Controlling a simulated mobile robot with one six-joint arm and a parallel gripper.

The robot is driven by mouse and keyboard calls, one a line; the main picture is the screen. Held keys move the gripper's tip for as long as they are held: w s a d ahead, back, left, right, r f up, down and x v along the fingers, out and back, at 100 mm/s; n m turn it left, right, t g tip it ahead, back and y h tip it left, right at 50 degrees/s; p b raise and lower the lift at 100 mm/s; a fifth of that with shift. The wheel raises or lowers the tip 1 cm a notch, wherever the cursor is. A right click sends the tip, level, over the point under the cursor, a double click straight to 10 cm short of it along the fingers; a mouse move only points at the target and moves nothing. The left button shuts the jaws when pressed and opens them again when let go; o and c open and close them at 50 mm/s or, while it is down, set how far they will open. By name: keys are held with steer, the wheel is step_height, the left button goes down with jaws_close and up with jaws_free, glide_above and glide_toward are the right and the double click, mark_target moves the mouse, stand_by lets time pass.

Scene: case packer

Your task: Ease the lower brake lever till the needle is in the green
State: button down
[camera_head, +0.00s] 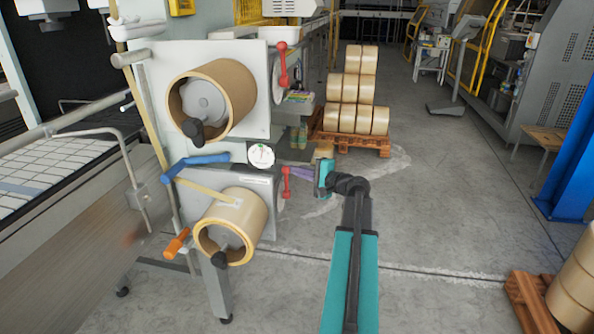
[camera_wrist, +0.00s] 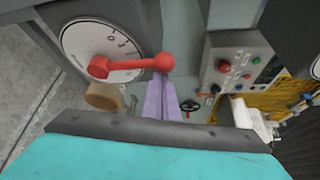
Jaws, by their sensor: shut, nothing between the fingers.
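The lower brake lever (camera_head: 286,182) is red, with a ball knob, at the right side of the lower roll station. In the wrist view the red lever (camera_wrist: 132,65) lies across a white numbered dial (camera_wrist: 95,40), its knob to the right. My gripper (camera_head: 296,172) is beside the lever in the head view. In the wrist view its purple fingers (camera_wrist: 160,95) are shut and empty, their tips close to the knob; I cannot tell whether they touch. The round gauge (camera_head: 261,155) shows a small green mark near its top; its needle is too small to read surely.
The upper red lever (camera_head: 282,65) and upper tape roll (camera_head: 212,98) are above. The lower tape roll (camera_head: 230,225) and a blue handle (camera_head: 195,165) are to the left. A control panel (camera_wrist: 238,70) shows in the wrist view. Stacked rolls stand on a pallet (camera_head: 350,143) behind.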

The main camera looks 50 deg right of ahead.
steer(key=shift+s+a+r+b, duration=0.1)
steer(key=shift+s+a+b, duration=0.3)
steer(key=shift+a, duration=0.4)
steer(key=shift+d, duration=0.15)
steer(key=s+d+b, duration=0.2)
steer(key=s+d, duration=0.2)
steer(key=s, duration=0.4)
steer(key=shift+s, duration=0.3)
stand_by(0.5)
